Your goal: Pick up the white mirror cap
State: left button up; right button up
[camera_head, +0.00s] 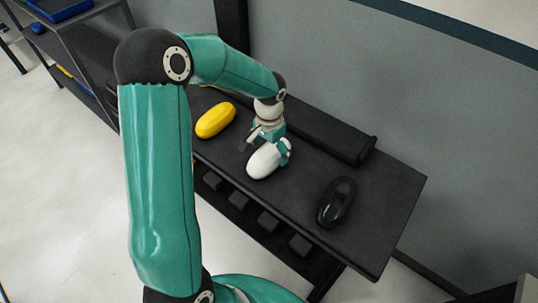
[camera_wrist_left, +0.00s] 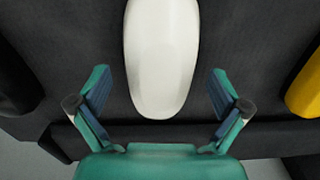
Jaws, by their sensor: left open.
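The white mirror cap (camera_head: 264,161) lies on the dark bench top between a yellow cap and a black cap. In the left wrist view the white mirror cap (camera_wrist_left: 162,60) is a smooth, long oval, cut off by the top edge. My left gripper (camera_head: 268,146) is above it in the head view and overlaps its upper part. In the left wrist view my left gripper (camera_wrist_left: 158,92) is open, with one finger on each side of the cap's near end. Gaps show between both fingers and the cap. My right gripper is not in view.
A yellow cap (camera_head: 215,120) lies left of the white one, and a glossy black cap (camera_head: 336,202) lies to its right. A raised dark ledge (camera_head: 330,134) runs along the back of the bench (camera_head: 392,205). A shelf rack (camera_head: 75,45) stands at the far left.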

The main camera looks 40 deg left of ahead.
pick_arm(q)
notch_tip(320, 180, down, 2)
jog(key=shift+f, duration=0.1)
jog(key=c, duration=1.2)
jog(key=shift+c, duration=0.2)
